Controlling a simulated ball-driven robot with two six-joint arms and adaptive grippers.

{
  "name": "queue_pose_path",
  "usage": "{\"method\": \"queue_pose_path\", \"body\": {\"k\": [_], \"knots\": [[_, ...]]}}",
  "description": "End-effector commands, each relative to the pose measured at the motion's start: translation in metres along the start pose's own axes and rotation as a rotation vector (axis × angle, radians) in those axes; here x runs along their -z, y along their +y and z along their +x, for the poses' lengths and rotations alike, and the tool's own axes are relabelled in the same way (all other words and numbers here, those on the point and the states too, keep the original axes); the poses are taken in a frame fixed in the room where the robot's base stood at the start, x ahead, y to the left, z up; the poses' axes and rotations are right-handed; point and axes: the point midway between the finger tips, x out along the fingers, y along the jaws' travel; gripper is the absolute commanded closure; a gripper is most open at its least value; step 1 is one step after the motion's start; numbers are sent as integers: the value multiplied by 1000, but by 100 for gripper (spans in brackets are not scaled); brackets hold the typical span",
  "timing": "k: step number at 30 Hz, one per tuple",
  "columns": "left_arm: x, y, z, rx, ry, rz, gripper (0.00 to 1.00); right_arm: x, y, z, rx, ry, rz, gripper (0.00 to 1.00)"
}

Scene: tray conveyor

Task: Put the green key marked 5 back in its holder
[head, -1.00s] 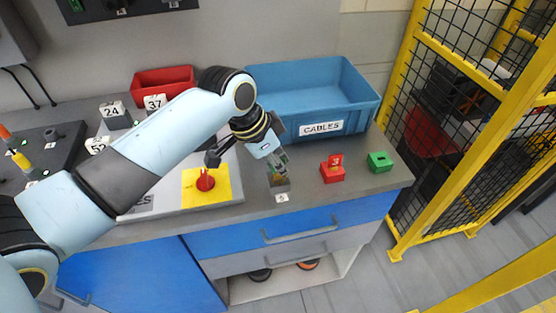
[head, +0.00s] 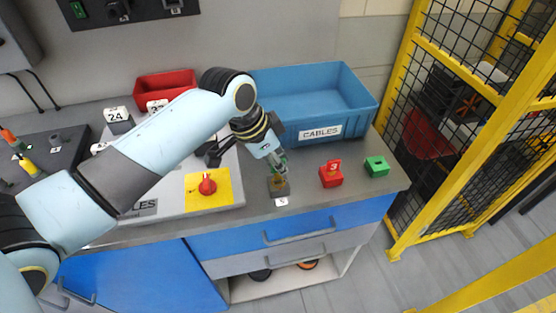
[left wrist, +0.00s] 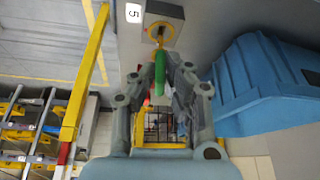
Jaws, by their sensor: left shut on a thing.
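My left gripper (head: 278,168) points down over a small grey block (head: 278,188) labelled 5 at the front of the counter. In the left wrist view its fingers are shut on the green key (left wrist: 159,78), whose narrow green edge shows between them. A yellow part (left wrist: 158,35) lies between the key and the grey block's top. I cannot tell how deep the key sits in the block. The key's number is not visible. A green holder (head: 377,167) with a dark empty slot stands on the counter's right. My right gripper is not in view.
A blue CABLES bin (head: 345,95) is behind. A red knob (head: 208,186) on a yellow plate lies left. The counter's front edge is close.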

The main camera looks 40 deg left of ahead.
Motion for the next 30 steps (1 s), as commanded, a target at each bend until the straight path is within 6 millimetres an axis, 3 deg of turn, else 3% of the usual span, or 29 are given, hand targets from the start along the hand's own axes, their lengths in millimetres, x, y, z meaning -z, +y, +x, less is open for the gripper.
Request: {"method": "queue_pose_path", "body": {"k": [5, 18, 30], "knots": [[2, 0, -3, 0, 1, 0, 100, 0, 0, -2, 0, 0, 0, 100], [14, 0, -35, 1, 1, 0, 100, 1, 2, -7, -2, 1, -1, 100], [14, 1, -37, -8, -1, 14, 100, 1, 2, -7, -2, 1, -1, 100]]}}
